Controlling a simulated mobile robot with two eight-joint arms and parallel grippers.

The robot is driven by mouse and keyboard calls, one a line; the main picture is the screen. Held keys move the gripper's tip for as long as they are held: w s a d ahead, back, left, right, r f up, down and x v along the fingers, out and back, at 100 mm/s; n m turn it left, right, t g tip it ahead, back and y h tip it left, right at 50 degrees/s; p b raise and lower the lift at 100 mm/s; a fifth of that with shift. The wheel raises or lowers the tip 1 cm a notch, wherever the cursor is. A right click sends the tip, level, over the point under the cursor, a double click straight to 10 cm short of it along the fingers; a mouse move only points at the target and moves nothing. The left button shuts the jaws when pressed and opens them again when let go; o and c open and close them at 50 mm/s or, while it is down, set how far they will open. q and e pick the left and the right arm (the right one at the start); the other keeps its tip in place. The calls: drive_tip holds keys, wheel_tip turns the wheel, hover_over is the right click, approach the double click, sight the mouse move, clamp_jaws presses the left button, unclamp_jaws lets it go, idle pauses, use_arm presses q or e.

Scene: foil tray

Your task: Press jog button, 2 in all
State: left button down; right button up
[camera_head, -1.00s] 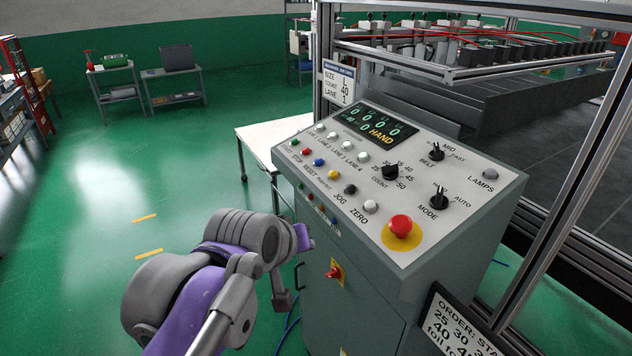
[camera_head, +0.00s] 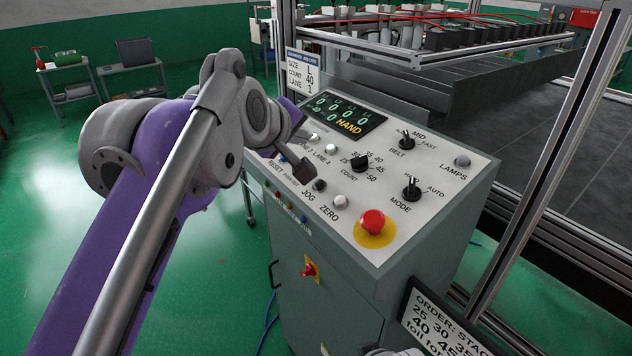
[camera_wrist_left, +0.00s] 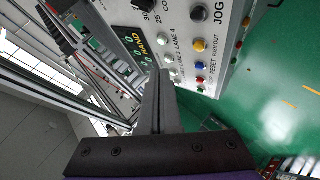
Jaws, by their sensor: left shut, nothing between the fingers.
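The jog button (camera_head: 319,185) is a small dark round button on the sloping control panel (camera_head: 440,165), above the word JOG and left of the white ZERO button (camera_head: 339,201). My left gripper (camera_head: 303,172) is shut and empty. Its tip shows just up and left of the jog button; I cannot tell whether it hangs above the panel or touches it. In the left wrist view the shut fingers (camera_wrist_left: 158,80) point toward the panel, and the jog button (camera_wrist_left: 201,4) is at the top edge.
The display (camera_head: 345,112) reads zeros and HAND. A red emergency button (camera_head: 372,221) on yellow sits right of ZERO. Count (camera_head: 360,162), belt and mode knobs are farther up. My left arm hides the panel's left buttons. Metal framing stands behind and to the right.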

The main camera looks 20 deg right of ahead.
use_arm(q)
drive_tip(key=b, duration=0.4)
hover_over(319, 183)
drive_tip(key=s+a, duration=0.2)
drive_tip(key=f, duration=0.7)
drive_tip(key=shift+w, duration=0.2)
drive_tip(key=shift+d+f, duration=0.1)
drive_tip(key=shift+f, duration=0.3)
drive_tip(key=shift+w+d+f, duration=0.15)
drive_tip(key=shift+w+f, duration=0.05)
drive_tip(key=shift+f, duration=0.15)
use_arm(e)
wheel_tip(319, 183, down, 6)
drive_tip(key=s, duration=0.2)
drive_tip(key=shift+s+f+g, duration=0.2)
drive_tip(key=shift+s+g, duration=0.1)
use_arm(q)
drive_tip(key=shift+d+f, duration=0.1)
drive_tip(key=shift+f, duration=0.3)
